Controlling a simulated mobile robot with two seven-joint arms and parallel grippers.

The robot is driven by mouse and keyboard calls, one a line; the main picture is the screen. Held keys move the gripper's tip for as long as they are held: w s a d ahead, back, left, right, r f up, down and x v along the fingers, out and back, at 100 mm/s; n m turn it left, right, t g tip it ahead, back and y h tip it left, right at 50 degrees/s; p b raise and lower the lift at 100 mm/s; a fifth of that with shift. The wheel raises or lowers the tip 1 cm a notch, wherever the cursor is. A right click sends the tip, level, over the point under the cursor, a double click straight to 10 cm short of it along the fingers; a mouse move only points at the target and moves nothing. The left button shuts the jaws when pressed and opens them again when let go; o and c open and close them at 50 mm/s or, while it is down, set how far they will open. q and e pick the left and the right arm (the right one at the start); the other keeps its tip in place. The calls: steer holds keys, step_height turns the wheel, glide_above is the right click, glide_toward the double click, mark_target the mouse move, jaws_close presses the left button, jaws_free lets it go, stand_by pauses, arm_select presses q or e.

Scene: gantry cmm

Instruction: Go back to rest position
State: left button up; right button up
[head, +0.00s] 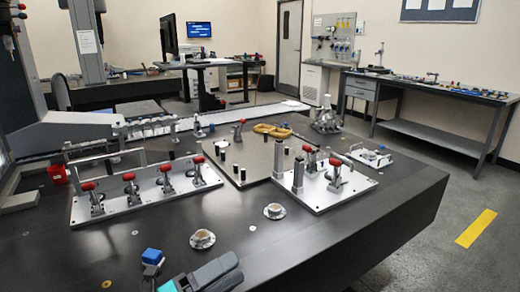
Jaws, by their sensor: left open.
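My left gripper (160,272) shows at the bottom edge of the head view, left of centre, with blue at its tips and a grey body to the right. It is open, and I see nothing held in it. It is over the near part of the dark table (120,245), in front of the silver plate with red-handled clamps. Its lower part is cut off by the picture edge. My right gripper is not in view.
A silver plate (150,205) carries several red-handled clamps. A second clamp plate (335,195) stands to the right, with a beige plate (240,177) between. The table's right front is clear.

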arm_select(q)
steer(key=s+a+f+n+t+y+p, duration=0.1)
steer(key=a+f+n+t+y, duration=0.35)
steer(key=n, duration=0.65)
steer(key=s+a+f+n+t+y+p, duration=0.15)
steer(key=a+f+n+y, duration=0.3)
steer(key=n+y, duration=0.45)
steer(key=s+a+f+n+g+y, duration=0.2)
steer(key=s+f+n+g, duration=0.4)
steer(key=s+f+n, duration=0.3)
steer(key=shift+s+a+f+n, duration=0.35)
steer(key=shift+s+f+n, duration=0.05)
steer(key=shift+s+f, duration=0.1)
steer(key=shift+w, duration=0.1)
